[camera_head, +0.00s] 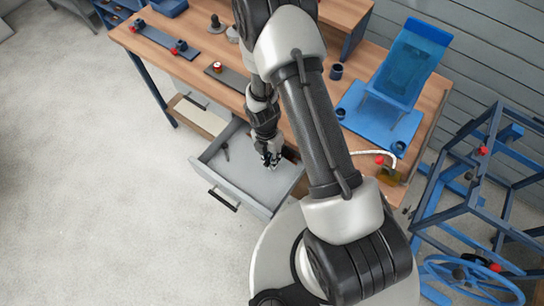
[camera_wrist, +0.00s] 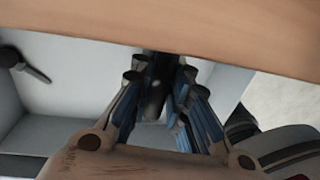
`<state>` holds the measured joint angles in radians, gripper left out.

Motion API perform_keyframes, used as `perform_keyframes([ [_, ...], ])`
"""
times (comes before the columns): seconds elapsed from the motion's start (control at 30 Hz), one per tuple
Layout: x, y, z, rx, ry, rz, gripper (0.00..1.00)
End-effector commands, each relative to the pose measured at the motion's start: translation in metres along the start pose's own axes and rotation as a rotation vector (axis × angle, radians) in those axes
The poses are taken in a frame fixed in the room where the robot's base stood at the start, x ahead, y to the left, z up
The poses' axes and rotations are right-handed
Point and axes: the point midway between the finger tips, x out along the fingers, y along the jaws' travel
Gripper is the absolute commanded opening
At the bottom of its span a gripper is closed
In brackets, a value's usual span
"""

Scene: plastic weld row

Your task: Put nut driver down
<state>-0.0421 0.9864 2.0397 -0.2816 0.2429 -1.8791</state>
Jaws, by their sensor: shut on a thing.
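My gripper (camera_head: 270,158) is over the open grey drawer (camera_head: 215,190), under the front edge of the workbench. In the wrist view my gripper (camera_wrist: 155,98) has its fingers closed around a dark, slim thing, which I take to be the nut driver (camera_wrist: 155,85). Only part of it shows between the fingers, and its ends are hidden. I cannot tell whether it touches the drawer floor. In the head view my gripper and wrist hide it.
A dark tool (camera_head: 226,151) lies at the drawer's left; it also shows in the wrist view (camera_wrist: 32,66). The wooden bench top (camera_head: 215,55) overhangs close by. The drawer's front middle is clear. A blue stand (camera_head: 400,75) is on the bench, and a blue frame (camera_head: 480,200) stands right.

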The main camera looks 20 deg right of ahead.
Motion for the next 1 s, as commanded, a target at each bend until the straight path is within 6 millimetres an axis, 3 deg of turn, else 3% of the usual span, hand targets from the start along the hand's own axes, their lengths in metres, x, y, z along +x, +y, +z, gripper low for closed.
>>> perform_keyframes([
  [0.07, 0.004, 0.0, 0.0, 0.0, 0.0, -0.001, 0.0],
  [0.1, 0.003, 0.0, 0.0, 0.0, 0.0, 0.0, 0.19],
  [0.37, 0.002, 0.0, 0.0, 0.0, 0.0, -0.001, 0.36],
  [0.77, -0.005, 0.0, 0.0, 0.0, 0.0, 0.001, 0.36],
  [1.0, -0.052, 0.0, 0.0, 0.0, -0.002, 0.003, 0.36],
])
